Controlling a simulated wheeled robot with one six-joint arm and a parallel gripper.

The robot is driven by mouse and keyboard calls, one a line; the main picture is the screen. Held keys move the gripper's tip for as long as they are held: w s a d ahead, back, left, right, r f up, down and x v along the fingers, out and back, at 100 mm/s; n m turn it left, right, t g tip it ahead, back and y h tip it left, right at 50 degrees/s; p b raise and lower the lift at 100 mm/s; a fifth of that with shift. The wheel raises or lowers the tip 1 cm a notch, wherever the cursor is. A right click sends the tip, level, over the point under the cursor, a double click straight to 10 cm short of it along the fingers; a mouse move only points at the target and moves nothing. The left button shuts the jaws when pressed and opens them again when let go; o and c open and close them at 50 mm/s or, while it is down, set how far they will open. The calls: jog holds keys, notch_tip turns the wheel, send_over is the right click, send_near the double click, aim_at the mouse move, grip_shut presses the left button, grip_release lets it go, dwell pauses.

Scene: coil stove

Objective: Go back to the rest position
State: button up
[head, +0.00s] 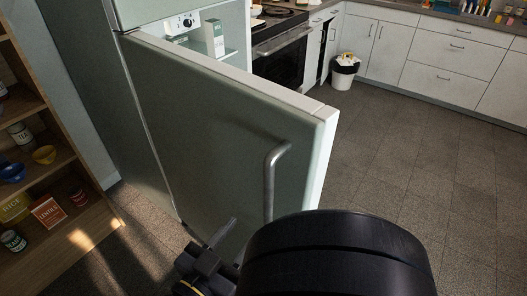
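My gripper (228,250) is at the bottom centre of the head view, low in front of a pale green fridge door (205,130). One grey finger shows; the rest is largely hidden behind my black arm link. I cannot tell whether it is open or shut, and nothing is seen in it. The fridge door stands open, swung out toward the right. Its curved metal handle (269,185) is right of my gripper and appears apart from it.
A wooden shelf (80,240) with jars, bowls and boxes stands at the left. Behind the door are a coil stove (282,55), white cabinets (440,80) and a bin (345,72). The tiled floor (410,160) at the right is clear.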

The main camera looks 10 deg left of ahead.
aim_at(266, 201)
jog(key=x, duration=1)
jog(key=shift+w+d, duration=0.25)
